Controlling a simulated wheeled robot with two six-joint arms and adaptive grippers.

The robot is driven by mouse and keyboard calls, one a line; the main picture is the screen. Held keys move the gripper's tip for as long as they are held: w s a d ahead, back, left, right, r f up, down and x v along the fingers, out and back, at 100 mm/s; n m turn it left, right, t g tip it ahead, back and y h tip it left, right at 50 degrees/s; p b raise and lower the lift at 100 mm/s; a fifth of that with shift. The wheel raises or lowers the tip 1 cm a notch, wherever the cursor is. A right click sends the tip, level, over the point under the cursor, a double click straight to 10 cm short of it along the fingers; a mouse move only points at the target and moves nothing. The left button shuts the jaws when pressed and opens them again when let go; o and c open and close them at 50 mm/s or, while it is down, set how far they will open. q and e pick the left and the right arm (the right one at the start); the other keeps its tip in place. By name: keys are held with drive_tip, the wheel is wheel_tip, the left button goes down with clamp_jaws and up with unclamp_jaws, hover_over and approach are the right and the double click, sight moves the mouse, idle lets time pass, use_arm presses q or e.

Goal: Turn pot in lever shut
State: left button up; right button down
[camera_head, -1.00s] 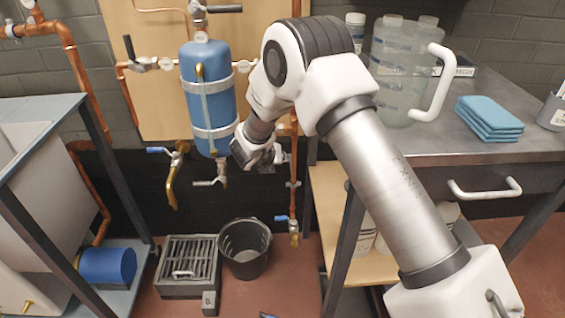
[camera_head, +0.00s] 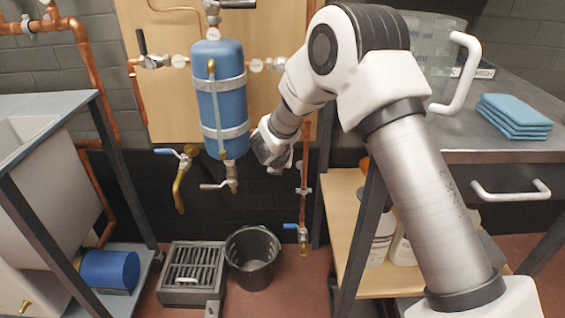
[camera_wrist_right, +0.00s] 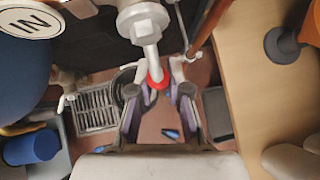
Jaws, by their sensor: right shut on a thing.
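The pot is a blue upright cylinder (camera_head: 221,110) with grey straps on the wooden wall panel. In the right wrist view, a round IN tag (camera_wrist_right: 28,19) lies at the upper left, beside the blue pot side. A grey valve with a lever (camera_wrist_right: 152,55) hangs at the top centre of that view, its red tip (camera_wrist_right: 158,79) between my right fingers. My right gripper (camera_wrist_right: 159,92) is shut on this lever. In the head view my right gripper (camera_head: 274,152) is right of the pot's lower half; my arm hides the lever there. My left gripper is not in view.
A black bucket (camera_head: 252,258) and a grated drain (camera_head: 191,267) stand on the floor below. A copper pipe (camera_head: 304,175) runs down right of my gripper. A steel workbench (camera_head: 450,143) is at the right, a sink frame (camera_head: 45,101) at the left.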

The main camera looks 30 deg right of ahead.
drive_tip(key=c, duration=1.1)
unclamp_jaws()
drive_tip(key=shift+w+a, duration=0.1)
drive_tip(key=shift+a, duration=0.05)
drive_tip(key=v, duration=1.2)
